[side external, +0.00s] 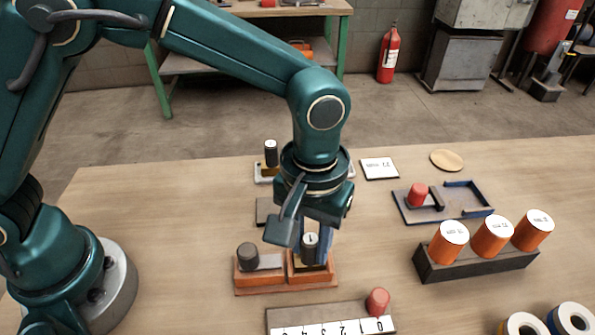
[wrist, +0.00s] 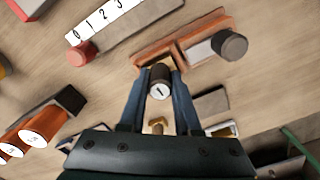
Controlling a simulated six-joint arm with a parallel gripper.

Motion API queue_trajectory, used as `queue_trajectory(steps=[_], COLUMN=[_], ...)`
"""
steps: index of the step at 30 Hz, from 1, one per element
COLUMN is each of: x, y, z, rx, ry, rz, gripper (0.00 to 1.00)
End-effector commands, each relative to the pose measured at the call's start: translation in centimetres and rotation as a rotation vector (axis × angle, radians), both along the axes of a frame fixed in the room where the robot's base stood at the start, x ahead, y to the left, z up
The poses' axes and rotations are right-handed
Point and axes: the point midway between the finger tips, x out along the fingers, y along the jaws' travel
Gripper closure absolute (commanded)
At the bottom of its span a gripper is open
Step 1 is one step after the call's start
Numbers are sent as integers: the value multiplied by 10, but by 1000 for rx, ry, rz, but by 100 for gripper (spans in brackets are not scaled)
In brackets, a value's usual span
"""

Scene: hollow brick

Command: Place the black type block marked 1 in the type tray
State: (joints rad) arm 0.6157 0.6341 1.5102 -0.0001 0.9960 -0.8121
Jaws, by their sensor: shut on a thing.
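A black cylindrical block with a white face marked 1 (side external: 310,243) is between the fingers of my gripper (side external: 313,250). It also shows in the wrist view (wrist: 160,88), where the blue fingers (wrist: 160,80) are shut on its sides. The block looks upright. An orange-brown tray with two compartments (side external: 287,288), which I take for the type tray, lies below. The block is at the right compartment in the side view. Whether its base touches the tray floor is hidden. A plain dark cylinder (side external: 248,255) stands at the left compartment, beside a light grey plate.
A numbered strip (side external: 335,325) with a red cylinder (side external: 378,301) lies in front. A dark rack with orange cylinders (side external: 480,262) and a blue-edged tray (side external: 430,210) stand to the right. A dark cylinder (side external: 270,153) stands behind my gripper. Bare table lies left of the orange-brown tray.

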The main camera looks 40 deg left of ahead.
Motion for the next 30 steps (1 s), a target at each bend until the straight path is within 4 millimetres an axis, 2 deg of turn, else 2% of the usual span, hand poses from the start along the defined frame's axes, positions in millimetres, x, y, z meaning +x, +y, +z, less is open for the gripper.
queue_trajectory(steps=[4, 5, 6, 7, 17, 30], x=[0, 0, 0, 0, 0, 1], y=[0, 0, 0, 0, 0, 3], z=[-4, -4, -4, -4, -1, 49], rx=[1, 1, 1, 1, 0, -4], ry=[1, 1, 1, 1, 0, -6], rz=[0, 0, 0, 0, 0, -1], gripper=[100, 57, 42, 38, 38, 38])
